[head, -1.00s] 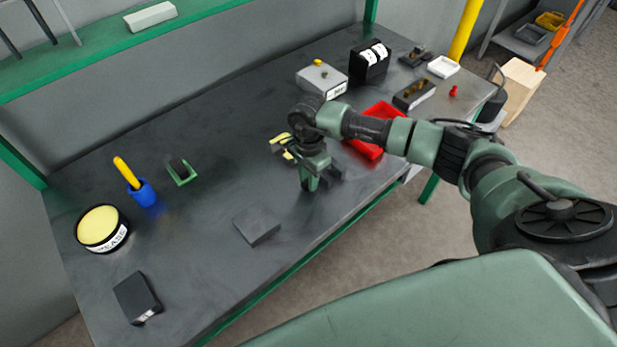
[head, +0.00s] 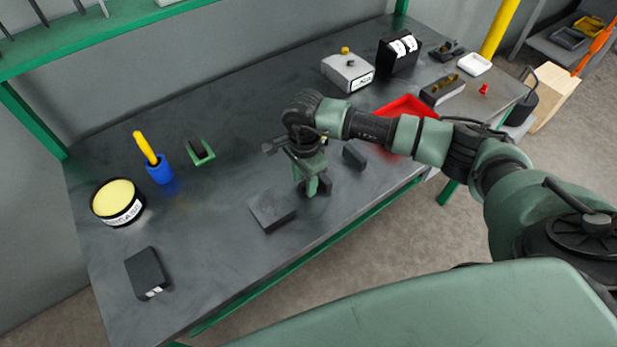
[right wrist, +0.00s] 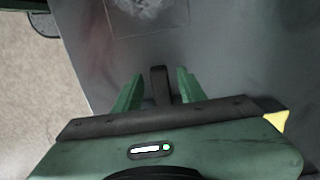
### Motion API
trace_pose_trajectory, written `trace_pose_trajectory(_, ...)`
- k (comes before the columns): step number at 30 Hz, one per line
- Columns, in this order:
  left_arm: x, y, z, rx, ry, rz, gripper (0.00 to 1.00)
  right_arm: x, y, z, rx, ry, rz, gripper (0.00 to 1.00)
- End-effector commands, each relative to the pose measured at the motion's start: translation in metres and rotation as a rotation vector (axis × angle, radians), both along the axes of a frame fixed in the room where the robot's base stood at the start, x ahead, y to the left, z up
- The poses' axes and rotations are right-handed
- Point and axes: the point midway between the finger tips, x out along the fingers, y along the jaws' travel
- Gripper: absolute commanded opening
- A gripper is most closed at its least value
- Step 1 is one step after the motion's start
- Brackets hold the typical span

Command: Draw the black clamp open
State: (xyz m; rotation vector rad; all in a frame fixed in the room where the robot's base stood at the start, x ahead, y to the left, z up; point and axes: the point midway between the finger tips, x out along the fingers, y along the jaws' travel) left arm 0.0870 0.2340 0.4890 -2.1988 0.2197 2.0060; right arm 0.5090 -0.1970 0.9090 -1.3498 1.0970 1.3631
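My right gripper (head: 313,189) points down over the middle of the bench, just right of a flat dark block (head: 271,211). In the right wrist view its two green fingers (right wrist: 160,92) are apart, with a narrow black upright piece (right wrist: 160,84) between them and a gap on each side. This piece appears to be part of the black clamp; my gripper and wrist hide most of it in the head view. A separate dark piece (head: 354,156) lies right of the gripper. My left gripper is not in view.
A red tray (head: 408,103) sits behind my right forearm. A grey box (head: 346,75) and a black box (head: 387,60) stand at the back. Left are a green holder (head: 207,157), blue cup (head: 160,175), yellow-topped tin (head: 118,203) and black box (head: 145,270). Bare bench lies between.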

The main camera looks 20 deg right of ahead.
Motion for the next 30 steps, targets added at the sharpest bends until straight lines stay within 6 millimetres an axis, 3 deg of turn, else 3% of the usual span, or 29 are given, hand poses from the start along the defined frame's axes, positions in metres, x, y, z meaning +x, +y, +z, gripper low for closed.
trace_pose_trajectory(11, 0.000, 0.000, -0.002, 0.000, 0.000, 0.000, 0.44, 0.001, -0.004, 0.003, -0.007, -0.002, -0.004, 0.44)
trace_pose_trajectory(24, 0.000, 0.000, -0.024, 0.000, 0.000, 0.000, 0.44, 0.002, -0.001, 0.068, -0.006, -0.004, -0.002, 0.44)
trace_pose_trajectory(30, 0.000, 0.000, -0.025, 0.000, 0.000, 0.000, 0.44, 0.001, -0.001, 0.078, -0.007, -0.001, -0.001, 0.44)
